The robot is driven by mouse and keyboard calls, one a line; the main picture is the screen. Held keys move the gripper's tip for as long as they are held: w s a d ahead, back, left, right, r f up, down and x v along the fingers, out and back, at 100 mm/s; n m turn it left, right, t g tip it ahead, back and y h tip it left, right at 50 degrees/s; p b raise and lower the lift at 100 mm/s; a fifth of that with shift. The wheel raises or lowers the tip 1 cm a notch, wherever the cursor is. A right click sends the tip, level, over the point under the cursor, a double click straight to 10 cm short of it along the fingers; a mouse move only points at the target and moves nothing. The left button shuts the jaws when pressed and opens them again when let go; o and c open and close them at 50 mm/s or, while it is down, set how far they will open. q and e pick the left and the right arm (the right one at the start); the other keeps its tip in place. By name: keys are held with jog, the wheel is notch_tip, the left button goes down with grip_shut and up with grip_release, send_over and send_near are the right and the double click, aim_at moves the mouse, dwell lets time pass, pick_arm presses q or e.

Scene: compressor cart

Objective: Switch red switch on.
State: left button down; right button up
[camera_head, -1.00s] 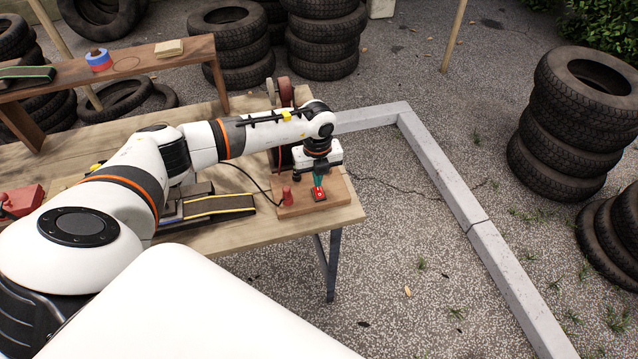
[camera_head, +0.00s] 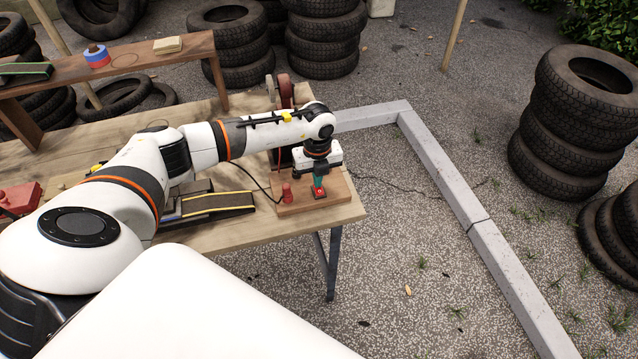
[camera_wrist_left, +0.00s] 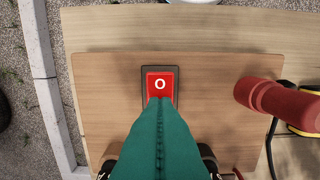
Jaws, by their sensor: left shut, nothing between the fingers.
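The red switch (camera_wrist_left: 160,82) is a rocker in a dark frame, with a white O mark showing on its far part in the left wrist view. In the head view the switch (camera_head: 320,192) sits on a wooden board near the table's right end. My left gripper (camera_head: 318,184) is shut and empty, with green fingers pointing down at the switch. In the left wrist view the fingertips (camera_wrist_left: 159,103) overlap the switch's near edge and hide that part. Whether they touch it I cannot tell. My right gripper is not in view.
A red knob-like post (camera_wrist_left: 285,102) stands on the board (camera_wrist_left: 110,100) beside the switch, with a dark cable near it. A grinder-like machine (camera_head: 285,92) is behind. Black and yellow pieces (camera_head: 220,204) lie to the left on the table (camera_head: 250,232).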

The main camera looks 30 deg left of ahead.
pick_arm(q)
jog(key=shift+s+f, duration=0.1)
jog(key=shift+f, duration=0.1)
jog(key=shift+d+r, duration=0.1)
jog(key=shift+r, duration=0.05)
jog(key=shift+r+p, duration=0.55)
notch_tip(320, 180, up, 6)
jog(key=p, duration=0.4)
jog(key=shift+f, duration=0.1)
